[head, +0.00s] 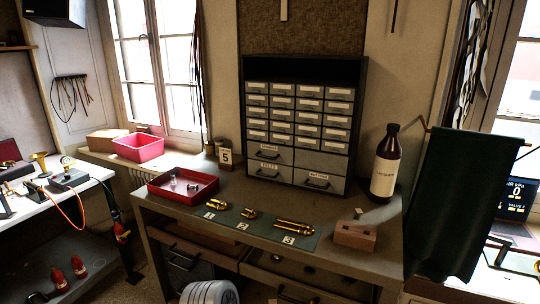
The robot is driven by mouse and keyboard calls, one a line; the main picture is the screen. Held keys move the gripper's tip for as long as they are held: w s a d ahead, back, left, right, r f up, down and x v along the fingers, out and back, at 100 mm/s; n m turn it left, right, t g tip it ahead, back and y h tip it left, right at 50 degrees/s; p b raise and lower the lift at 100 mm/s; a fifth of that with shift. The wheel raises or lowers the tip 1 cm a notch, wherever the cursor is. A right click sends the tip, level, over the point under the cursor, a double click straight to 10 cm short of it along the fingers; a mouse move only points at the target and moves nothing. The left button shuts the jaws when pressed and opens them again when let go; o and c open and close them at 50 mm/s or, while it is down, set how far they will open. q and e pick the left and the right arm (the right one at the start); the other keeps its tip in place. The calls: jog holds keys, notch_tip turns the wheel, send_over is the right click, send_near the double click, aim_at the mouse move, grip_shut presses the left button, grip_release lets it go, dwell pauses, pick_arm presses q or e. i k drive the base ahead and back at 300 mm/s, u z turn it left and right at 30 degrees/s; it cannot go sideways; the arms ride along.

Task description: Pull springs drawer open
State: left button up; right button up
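A grey drawer cabinet (243,110) stands at the back of the bench, with rows of small labelled drawers above and larger drawers with dark handles below. All of these drawers look shut. Their labels are too small to read surely, so I cannot tell which one is the springs drawer. Neither of my grippers is in view.
On the bench (180,216), a red tray (205,194) stands left. A mat (268,232) with brass parts and number cards lies before the cabinet. A wooden block (355,236) and brown bottle (386,165) stand right. A dark green cloth (450,200) hangs at right.

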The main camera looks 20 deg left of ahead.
aim_at(279, 154)
jog(key=z, duration=1.35)
jog(key=k, duration=0.2)
jog(key=u, duration=2.05)
